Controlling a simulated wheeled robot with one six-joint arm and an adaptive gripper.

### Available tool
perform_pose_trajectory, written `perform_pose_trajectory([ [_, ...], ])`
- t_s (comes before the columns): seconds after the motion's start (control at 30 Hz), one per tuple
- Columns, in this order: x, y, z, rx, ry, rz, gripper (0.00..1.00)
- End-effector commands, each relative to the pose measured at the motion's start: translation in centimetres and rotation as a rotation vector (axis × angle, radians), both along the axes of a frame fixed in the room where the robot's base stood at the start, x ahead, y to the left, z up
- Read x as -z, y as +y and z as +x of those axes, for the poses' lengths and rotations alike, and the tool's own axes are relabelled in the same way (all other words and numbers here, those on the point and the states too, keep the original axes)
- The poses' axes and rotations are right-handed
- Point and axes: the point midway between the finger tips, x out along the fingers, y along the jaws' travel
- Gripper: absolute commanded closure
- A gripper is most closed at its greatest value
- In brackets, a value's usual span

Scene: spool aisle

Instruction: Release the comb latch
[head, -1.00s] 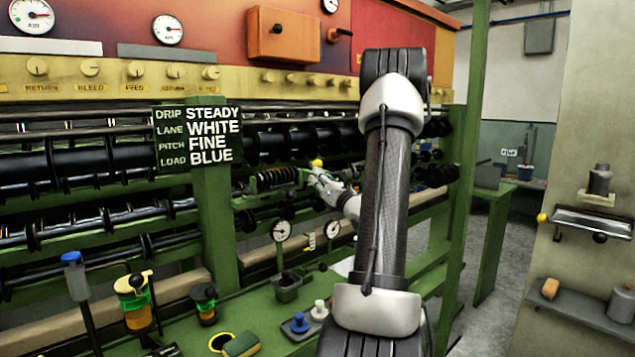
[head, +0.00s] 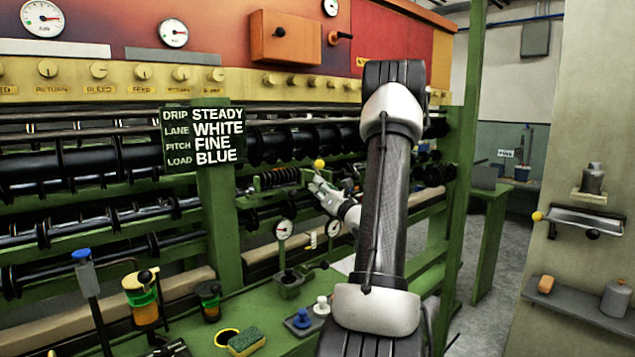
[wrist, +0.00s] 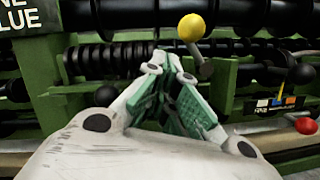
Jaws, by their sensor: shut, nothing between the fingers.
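A yellow ball knob (head: 319,164) sits beside a dark coiled spring on the green machine frame; I take it to be the comb latch's handle. In the wrist view the yellow knob (wrist: 191,27) tops a short grey stem, just above and right of my fingertips. My gripper (head: 314,183) is shut and empty, just below the knob. In the wrist view my gripper (wrist: 165,64) shows its green-padded fingers drawn together, with a small gap visible between them and the knob. The lower part of the latch is partly hidden behind my fingers.
Dark rollers (head: 70,170) run along the machine behind the gripper. A sign (head: 203,137) on a green post stands to the left. Gauges (head: 283,229) and a green bench with cups and a sponge (head: 246,341) lie below. A red knob (wrist: 306,125) is at the right.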

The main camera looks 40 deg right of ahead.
Motion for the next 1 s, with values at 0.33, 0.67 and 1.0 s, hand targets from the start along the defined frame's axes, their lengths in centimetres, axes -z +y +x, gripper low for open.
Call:
perform_pose_trajectory([
  [0.33,1.5,0.6,-4.4,0.002,0.002,0.002,1.00],
  [0.67,2.6,1.5,-9.0,0.001,0.001,0.000,1.00],
  [1.0,2.8,1.7,-9.7,-0.001,0.001,0.001,1.00],
])
